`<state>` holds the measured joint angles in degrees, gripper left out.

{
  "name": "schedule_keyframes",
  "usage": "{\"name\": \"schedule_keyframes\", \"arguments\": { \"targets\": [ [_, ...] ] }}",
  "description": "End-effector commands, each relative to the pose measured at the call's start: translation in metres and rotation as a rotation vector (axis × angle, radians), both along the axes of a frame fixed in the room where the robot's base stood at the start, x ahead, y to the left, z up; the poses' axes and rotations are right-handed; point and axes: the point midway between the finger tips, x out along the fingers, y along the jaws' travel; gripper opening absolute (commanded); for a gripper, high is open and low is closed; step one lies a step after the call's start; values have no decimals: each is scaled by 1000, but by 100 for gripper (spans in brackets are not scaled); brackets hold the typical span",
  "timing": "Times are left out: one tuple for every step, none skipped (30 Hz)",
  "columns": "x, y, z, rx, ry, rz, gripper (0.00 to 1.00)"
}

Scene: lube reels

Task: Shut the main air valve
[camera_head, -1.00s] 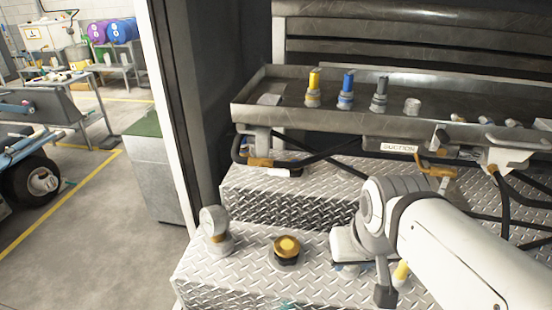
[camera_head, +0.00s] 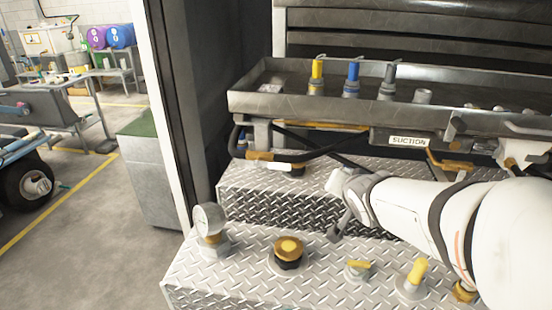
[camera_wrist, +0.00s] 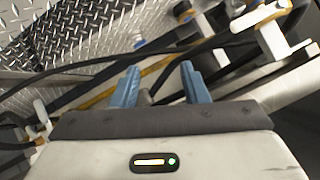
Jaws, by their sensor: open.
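No readable label marks the main air valve, so I cannot tell which fitting it is. Orange-yellow levers show under the tray at left (camera_head: 262,156) and right of the SUCTION label (camera_head: 448,164). My gripper (camera_wrist: 160,84) is open, its two blue fingers apart, with dark hoses and a yellow bar beyond them.
A metal tray (camera_head: 250,103) with yellow, blue and grey nozzles spans above. A round gauge (camera_head: 210,219) and a brass-topped cap (camera_head: 289,250) stand on the front step. Black hoses (camera_head: 330,150) hang under the tray. Open floor (camera_head: 95,240) lies at left.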

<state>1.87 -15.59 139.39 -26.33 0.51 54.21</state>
Motion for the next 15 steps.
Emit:
{"name": "schedule_keyframes", "arguments": {
  "targets": [
    [19, 3, -18, 60, -70, -8, 41],
    [30, 6, -19, 105, -120, -10, 41],
    [42, 12, -22, 174, -178, -3, 41],
    [51, 18, -24, 232, -218, 8, 41],
    [59, 24, -27, 291, -254, 21, 41],
    [68, 32, -30, 372, -297, 45, 41],
    [74, 38, -33, 435, -325, 65, 41],
    [79, 44, -35, 498, -349, 87, 41],
    [84, 53, -39, 582, -374, 118, 41],
    [86, 59, -41, 643, -388, 141, 41],
    [88, 65, -43, 701, -398, 167, 41],
    [90, 72, -45, 775, -406, 198, 41],
    [91, 77, -47, 828, -410, 221, 41],
    [91, 81, -48, 875, -410, 241, 41],
    [90, 86, -49, 933, -408, 267, 41]
  ]
}}
